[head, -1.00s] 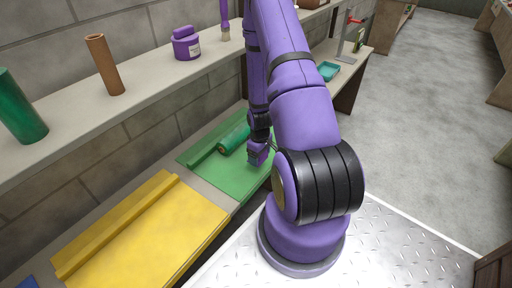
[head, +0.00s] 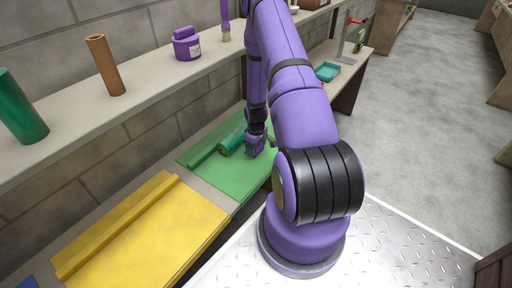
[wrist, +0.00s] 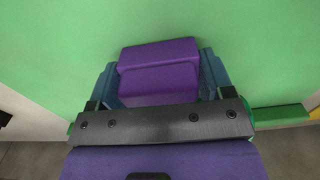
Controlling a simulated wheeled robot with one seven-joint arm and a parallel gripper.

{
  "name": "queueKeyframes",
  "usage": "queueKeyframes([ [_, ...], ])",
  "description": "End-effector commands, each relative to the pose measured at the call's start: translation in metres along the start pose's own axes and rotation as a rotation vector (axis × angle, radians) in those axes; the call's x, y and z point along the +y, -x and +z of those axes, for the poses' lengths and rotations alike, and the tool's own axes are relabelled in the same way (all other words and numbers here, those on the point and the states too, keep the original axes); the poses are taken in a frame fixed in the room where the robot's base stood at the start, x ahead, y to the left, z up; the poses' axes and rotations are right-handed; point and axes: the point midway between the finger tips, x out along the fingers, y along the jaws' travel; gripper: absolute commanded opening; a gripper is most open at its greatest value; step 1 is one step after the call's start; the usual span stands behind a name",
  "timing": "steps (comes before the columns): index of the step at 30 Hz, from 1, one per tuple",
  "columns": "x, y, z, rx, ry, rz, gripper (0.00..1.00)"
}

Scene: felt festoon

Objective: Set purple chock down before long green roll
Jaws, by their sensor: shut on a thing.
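The purple chock (wrist: 160,70), a stepped block, sits between the two teal fingers of my gripper (wrist: 162,84) in the wrist view, with the green mat behind it. My gripper is shut on it; I cannot tell whether the chock touches the mat. In the head view my gripper (head: 254,151) is low over the green mat (head: 240,180), just right of the long green roll (head: 232,141). The roll lies near the mat's back, partly behind my arm. The chock cannot be told apart from my gripper there.
A raised green strip (head: 203,152) runs along the mat's back. A yellow mat (head: 150,240) with a raised strip lies nearer, at left. The shelf above holds a green cylinder (head: 22,108), a brown tube (head: 104,65) and a purple jar (head: 186,43). The green mat's front is clear.

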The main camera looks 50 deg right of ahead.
Motion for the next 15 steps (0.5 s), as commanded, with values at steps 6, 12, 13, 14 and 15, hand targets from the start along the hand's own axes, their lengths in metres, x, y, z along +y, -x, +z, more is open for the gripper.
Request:
queueKeyframes([
  [6,0.0002,0.0002,-0.0002,0.001,0.0,0.001,0.48],
  [12,0.0002,-0.0022,-0.0002,0.001,0.0,0.001,0.93],
  [13,0.0002,-0.0021,-0.0002,0.001,0.0,0.001,0.99],
  [14,0.0002,-0.0021,-0.0002,0.001,0.0,0.001,1.0],
  [15,0.0002,-0.0021,-0.0002,0.001,0.0,0.001,1.0],
])
